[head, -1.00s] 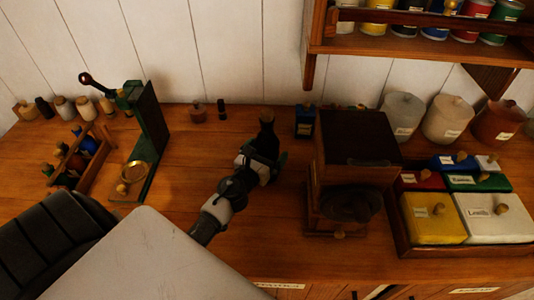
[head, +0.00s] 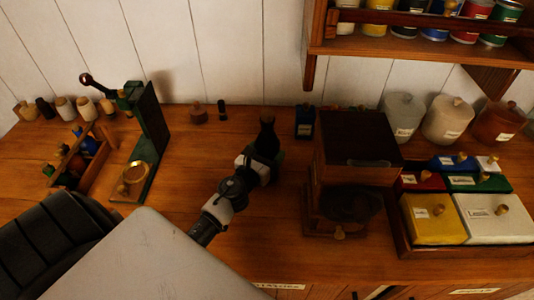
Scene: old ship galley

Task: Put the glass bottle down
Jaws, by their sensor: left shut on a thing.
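My right gripper is not in view.
A dark wooden grinder (head: 352,170) stands close on the right, with a small blue box (head: 305,121) behind. A green press (head: 150,135) and a bottle rack (head: 85,155) are left. Colored lidded boxes (head: 435,219) fill the right. Counter left of the bottle is clear.

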